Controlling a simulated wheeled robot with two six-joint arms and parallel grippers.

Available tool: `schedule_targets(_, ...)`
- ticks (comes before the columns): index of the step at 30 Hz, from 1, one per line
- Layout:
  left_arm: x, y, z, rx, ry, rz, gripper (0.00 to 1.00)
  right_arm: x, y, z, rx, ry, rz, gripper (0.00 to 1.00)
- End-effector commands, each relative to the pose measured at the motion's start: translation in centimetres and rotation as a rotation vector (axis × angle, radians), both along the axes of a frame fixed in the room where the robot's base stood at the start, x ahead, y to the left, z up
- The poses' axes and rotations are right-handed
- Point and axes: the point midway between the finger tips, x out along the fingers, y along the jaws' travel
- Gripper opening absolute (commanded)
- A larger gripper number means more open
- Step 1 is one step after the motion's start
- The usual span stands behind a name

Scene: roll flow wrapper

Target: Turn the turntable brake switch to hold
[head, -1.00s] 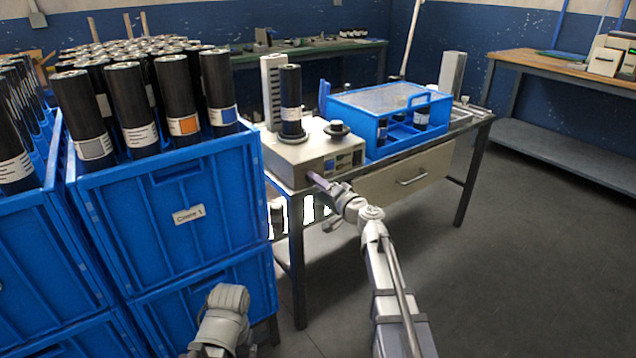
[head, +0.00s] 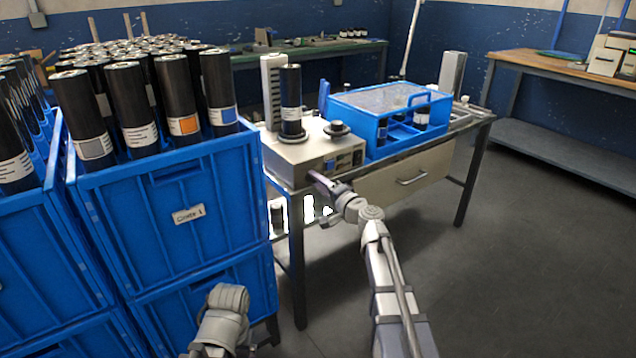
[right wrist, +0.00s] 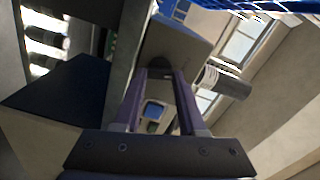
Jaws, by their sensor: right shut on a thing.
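The beige wrapper machine (head: 297,160) stands on the near left end of the metal table, with a black roll (head: 291,95) upright on its turntable. Its front panel (head: 345,161) carries small controls. My right gripper (head: 316,177) is at the machine's lower front edge. In the right wrist view, the fingers of my right gripper (right wrist: 158,72) close together on a small dark part (right wrist: 157,68) at the machine's face. That part looks like the brake switch, but it is mostly hidden by the fingers, and its setting cannot be read. My left gripper is out of view; only my left arm shows.
Blue crates (head: 170,205) full of black rolls stand close on the left. A black knob-like piece (head: 337,129) is on the machine's top. Floor at right is clear.

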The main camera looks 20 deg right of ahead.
Motion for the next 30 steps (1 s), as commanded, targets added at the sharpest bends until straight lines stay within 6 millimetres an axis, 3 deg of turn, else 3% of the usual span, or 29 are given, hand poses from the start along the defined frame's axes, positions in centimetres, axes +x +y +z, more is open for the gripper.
schedule_targets(18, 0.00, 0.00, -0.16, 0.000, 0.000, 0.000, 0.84, -0.05, -0.04, -0.18, 0.520, 0.189, -0.001, 0.00)
schedule_targets(30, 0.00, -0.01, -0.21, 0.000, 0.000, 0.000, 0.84, -0.07, -0.02, -0.23, 0.714, 0.260, -0.001, 0.00)
